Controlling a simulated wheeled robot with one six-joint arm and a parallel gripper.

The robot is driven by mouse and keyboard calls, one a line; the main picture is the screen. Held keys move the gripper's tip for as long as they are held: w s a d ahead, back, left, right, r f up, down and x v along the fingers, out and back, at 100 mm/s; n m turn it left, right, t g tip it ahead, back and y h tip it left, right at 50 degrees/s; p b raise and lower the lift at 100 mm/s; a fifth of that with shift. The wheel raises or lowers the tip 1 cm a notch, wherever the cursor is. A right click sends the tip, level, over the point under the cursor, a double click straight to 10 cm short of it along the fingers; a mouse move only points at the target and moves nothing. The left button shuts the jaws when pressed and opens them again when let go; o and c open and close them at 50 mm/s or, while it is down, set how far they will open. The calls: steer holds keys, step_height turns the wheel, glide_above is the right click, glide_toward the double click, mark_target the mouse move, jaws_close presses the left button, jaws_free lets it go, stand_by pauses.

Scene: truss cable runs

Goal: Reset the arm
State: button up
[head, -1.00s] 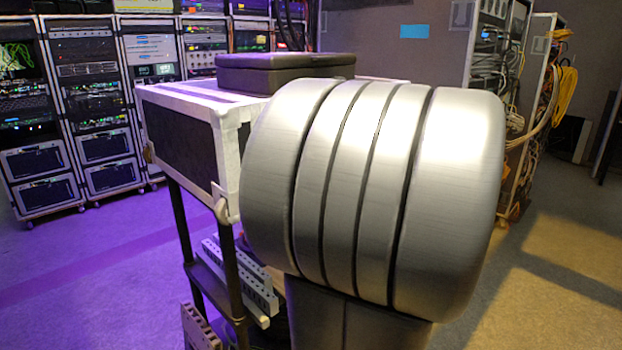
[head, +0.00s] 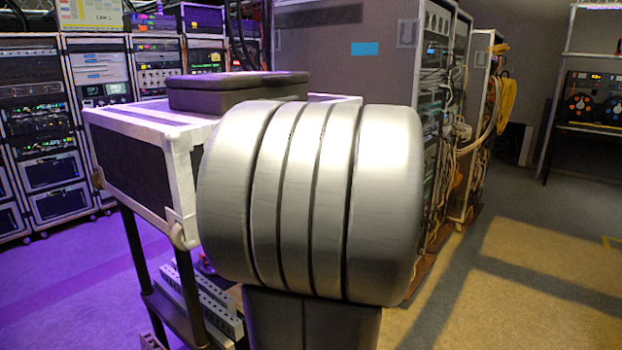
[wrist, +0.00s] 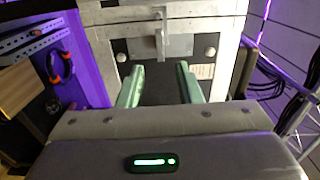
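My gripper (wrist: 159,84) shows in the wrist view with its two pale green fingers well apart. Nothing is seen between them except the dark front of a white-edged case behind. A metal latch (wrist: 160,45) on that case sits above and between the fingertips. Whether the fingers touch the case cannot be told. In the head view a large silver joint of my arm (head: 310,200) fills the middle, and my gripper is not seen there.
In the head view a white-edged case (head: 130,150) on a dark stand carries a black box (head: 237,90). Equipment racks (head: 40,130) stand at the left, and a cabled rack (head: 455,130) at the right. Open floor (head: 540,250) lies at the right. Loose cables (wrist: 266,78) show in the wrist view.

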steer(key=p+x, duration=0.2)
steer(key=x, duration=0.7)
steer(key=b+v, duration=0.3)
steer(key=v, duration=1.1)
steer(key=p+x, duration=0.5)
steer(key=x, duration=0.9)
steer(key=shift+r+m, duration=0.25)
steer(key=shift+m, duration=0.15)
steer(key=m+p, duration=0.1)
steer(key=p, duration=0.3)
